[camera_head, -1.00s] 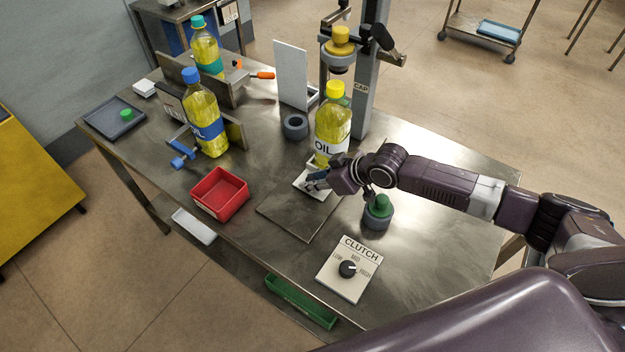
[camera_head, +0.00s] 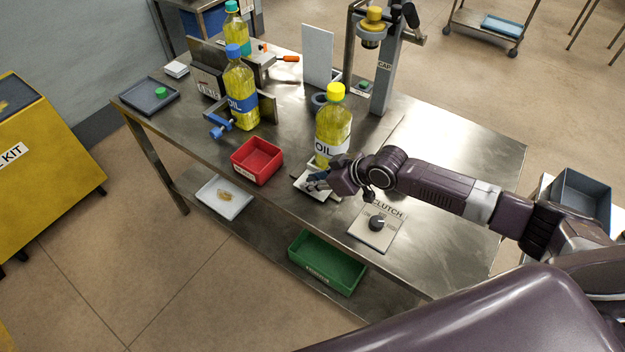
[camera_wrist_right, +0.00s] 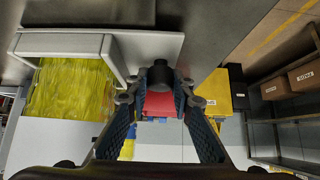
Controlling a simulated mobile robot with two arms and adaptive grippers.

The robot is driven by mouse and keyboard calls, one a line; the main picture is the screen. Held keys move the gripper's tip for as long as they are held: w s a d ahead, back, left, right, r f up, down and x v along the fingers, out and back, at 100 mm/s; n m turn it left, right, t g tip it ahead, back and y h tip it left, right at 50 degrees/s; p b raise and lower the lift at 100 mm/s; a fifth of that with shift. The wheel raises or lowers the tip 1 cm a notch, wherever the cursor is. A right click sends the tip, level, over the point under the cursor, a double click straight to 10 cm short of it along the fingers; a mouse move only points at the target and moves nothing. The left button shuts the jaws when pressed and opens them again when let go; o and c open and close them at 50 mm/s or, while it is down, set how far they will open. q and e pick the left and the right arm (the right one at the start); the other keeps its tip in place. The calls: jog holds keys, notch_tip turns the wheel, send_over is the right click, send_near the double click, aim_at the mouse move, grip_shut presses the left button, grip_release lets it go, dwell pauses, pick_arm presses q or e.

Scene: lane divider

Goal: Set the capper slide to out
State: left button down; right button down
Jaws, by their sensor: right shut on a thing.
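The capper (camera_head: 375,28) is a grey post marked CAP with a yellow-topped head. The white slide (camera_head: 307,182) stands out in front of it, near the table's front edge. An oil bottle with a yellow cap (camera_head: 333,128) stands upright on the slide; in the right wrist view the slide (camera_wrist_right: 75,42) also shows with yellow oil (camera_wrist_right: 70,90) beside it. My right gripper (camera_head: 318,181) is at the slide's front end, shut on its dark knob (camera_wrist_right: 160,76). My left gripper is not in view.
A red bin (camera_head: 257,160) stands left of the slide, and a clutch dial panel (camera_head: 377,228) lies to its right. A blue-capped bottle (camera_head: 240,90) stands in a fixture behind. A green tray (camera_head: 326,263) is on the lower shelf. The floor at front left is clear.

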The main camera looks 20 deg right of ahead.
jog(key=shift+s+a, duration=0.1)
jog(key=shift+a, duration=0.1)
jog(key=c, duration=1.7)
grip_release()
jog(key=shift+s+a, duration=0.1)
jog(key=shift+d+r, duration=0.15)
jog(key=shift+d, duration=0.1)
jog(key=v, duration=1.1)
jog(key=shift+s+r, duration=0.25)
jog(key=shift+s, duration=0.05)
